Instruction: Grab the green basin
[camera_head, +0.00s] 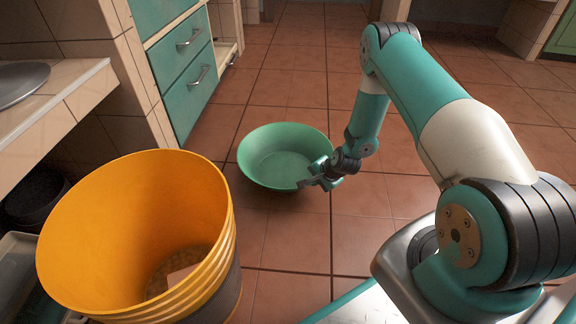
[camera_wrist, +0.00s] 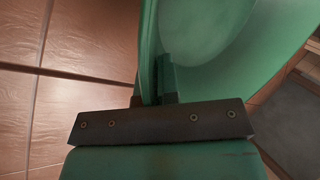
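The green basin (camera_head: 272,160) is round, wide and empty, and sits upright in the middle of the head view over the tiled floor. I cannot tell whether its base touches the tiles. My gripper (camera_head: 315,179) is at the basin's right front rim. In the wrist view the basin (camera_wrist: 210,40) fills the upper right, with its wall seen nearly edge-on. The wall runs down between the fingers of my gripper (camera_wrist: 158,85), which stand close together on either side of it. The gripper is shut on the rim.
A large orange bucket (camera_head: 140,215) stands at the front left, close to the basin, with a pale piece inside. Teal drawers (camera_head: 185,60) and a tiled counter (camera_head: 60,95) line the left side. The tiled floor (camera_head: 310,60) behind the basin is clear.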

